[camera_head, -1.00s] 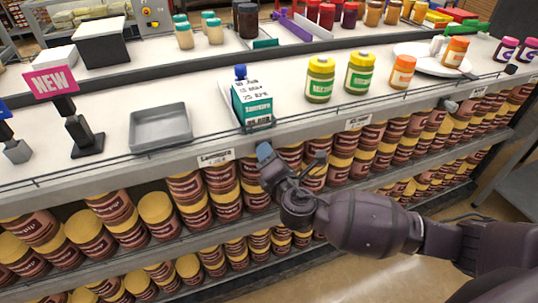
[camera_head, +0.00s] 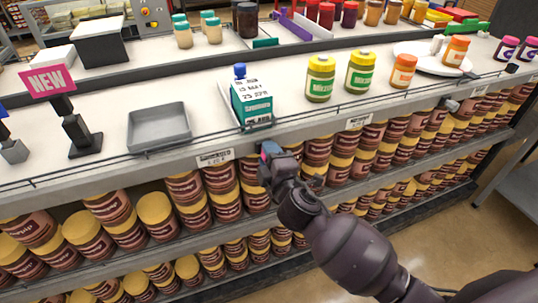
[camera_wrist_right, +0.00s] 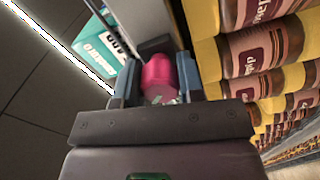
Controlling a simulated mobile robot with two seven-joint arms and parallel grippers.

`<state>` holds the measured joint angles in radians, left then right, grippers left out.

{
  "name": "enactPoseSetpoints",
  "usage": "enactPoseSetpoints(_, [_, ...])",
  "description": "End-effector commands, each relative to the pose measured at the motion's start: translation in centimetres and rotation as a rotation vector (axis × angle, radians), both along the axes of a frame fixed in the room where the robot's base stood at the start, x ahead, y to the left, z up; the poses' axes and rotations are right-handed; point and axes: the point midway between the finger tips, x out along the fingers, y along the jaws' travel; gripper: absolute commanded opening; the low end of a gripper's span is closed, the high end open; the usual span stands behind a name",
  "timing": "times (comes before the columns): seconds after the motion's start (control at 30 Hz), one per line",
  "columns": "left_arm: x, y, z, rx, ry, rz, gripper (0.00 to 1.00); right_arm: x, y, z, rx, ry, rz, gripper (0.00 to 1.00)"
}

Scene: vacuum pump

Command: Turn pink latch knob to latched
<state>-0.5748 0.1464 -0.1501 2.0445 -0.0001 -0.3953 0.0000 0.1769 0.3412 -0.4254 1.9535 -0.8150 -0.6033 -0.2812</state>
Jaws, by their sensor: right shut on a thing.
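The pink latch knob (camera_wrist_right: 159,74) sits between the two blue-grey fingers of my right gripper (camera_wrist_right: 160,84) in the right wrist view. The gripper is shut on it, with a finger on each side. A dark block shows just behind the knob. In the head view, my right gripper (camera_head: 269,154) is at the shelf's front edge, just below the teal and white carton (camera_head: 252,104). Only a small speck of pink shows there; the fingers hide most of the knob. The knob's latch position cannot be read. My left gripper is not in view.
Brown jars with yellow lids (camera_head: 208,180) fill the shelves below and beside my right gripper. A grey tray (camera_head: 159,127) and a NEW sign (camera_head: 48,82) stand left of the carton; several bottles (camera_head: 320,79) stand right of it. The floor at lower right is open.

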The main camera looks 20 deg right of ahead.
Motion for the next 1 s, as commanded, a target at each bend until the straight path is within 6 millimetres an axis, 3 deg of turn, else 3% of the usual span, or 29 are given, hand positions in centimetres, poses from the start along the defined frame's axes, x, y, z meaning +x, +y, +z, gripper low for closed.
enactPoseSetpoints(0.6, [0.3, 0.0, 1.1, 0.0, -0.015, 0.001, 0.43, 0.0, 0.1, 0.0, 0.56, 0.02, -0.001, 0.12])
enactPoseSetpoints(1.0, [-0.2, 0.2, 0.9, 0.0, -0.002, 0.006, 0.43, 0.0, 0.1, 0.0, 0.754, 0.026, 0.0, 0.12])
